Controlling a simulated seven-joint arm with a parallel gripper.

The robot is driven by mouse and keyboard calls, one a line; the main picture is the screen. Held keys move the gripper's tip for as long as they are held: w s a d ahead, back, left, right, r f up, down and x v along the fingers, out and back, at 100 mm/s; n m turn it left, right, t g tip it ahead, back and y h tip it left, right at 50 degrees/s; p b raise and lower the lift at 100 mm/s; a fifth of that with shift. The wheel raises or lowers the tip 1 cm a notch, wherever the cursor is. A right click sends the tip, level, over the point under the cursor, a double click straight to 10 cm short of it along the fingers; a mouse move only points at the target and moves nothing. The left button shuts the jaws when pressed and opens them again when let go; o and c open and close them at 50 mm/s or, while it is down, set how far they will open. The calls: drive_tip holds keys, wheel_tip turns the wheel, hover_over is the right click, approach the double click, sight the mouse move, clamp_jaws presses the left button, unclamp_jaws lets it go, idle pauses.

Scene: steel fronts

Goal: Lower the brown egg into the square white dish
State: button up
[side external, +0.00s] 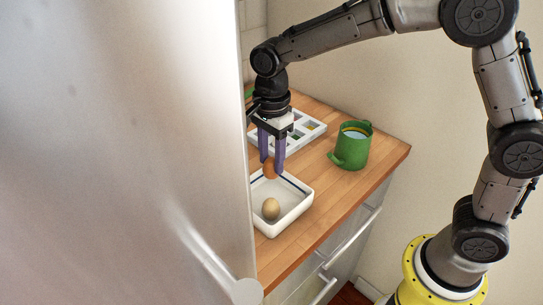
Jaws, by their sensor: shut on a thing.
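My gripper (271,160) points down over the back of the square white dish (294,207). It is shut on the brown egg (269,169), an orange-brown egg between the purple fingertips. The egg is at the dish's far part; whether it touches the dish floor I cannot tell. A paler, beige egg (270,208) lies in the front of the dish. The dish has a dark line along its inner wall, and its left side is partly hidden by the steel front.
A green mug (353,146) with pale contents stands right of the dish. A white compartment tray (312,128) lies behind my gripper. A large steel front (130,150) blocks the left. Bare wooden counter (335,195) lies right of the dish, up to its front edge.

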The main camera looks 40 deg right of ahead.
sight(271, 174)
drive_tip(key=shift+f, duration=2.45)
idle(1.1)
drive_tip(key=o, duration=0.9)
drive_tip(key=shift+c, duration=0.2)
